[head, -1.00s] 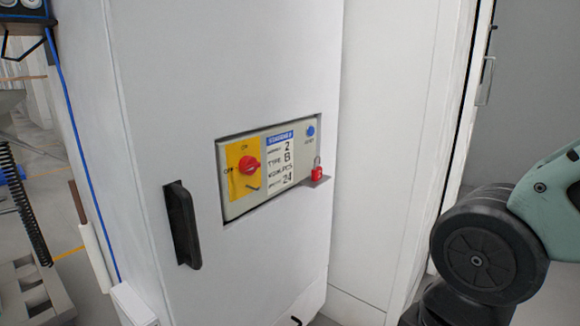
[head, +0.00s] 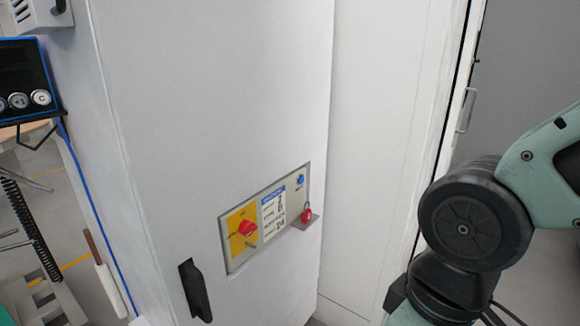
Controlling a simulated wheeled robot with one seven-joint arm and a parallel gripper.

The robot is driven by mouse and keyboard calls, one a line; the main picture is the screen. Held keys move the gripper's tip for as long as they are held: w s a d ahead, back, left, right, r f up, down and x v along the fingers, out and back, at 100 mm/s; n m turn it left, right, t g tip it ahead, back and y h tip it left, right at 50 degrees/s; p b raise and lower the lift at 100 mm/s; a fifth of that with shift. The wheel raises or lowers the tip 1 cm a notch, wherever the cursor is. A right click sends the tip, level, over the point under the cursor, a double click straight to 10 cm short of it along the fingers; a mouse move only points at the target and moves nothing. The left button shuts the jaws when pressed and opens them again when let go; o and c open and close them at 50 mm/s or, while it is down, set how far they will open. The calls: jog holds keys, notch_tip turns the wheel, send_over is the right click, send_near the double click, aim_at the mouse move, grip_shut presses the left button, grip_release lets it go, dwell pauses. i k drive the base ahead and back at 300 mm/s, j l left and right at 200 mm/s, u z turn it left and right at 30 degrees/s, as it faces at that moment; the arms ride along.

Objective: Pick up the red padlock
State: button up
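The red padlock (head: 306,215) is small and rests upright on a small grey ledge (head: 307,222) at the right end of the control panel (head: 235,262) on the grey cabinet. Its shackle points up. A red rotary switch (head: 247,228) on a yellow plate sits at the panel's left, with a white label beside it. My arm shows at the right side of the view, apart from the padlock. My gripper is not in this view.
The tall grey cabinet (head: 215,110) fills the middle, with a black handle (head: 194,290) below the panel. A white cabinet or wall (head: 390,120) stands to its right. Equipment with a black spring (head: 32,225) and a dark screen is at the left.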

aim_at(306, 215)
jog(key=i+l+u, duration=0.1)
jog(key=i+l, duration=1.2)
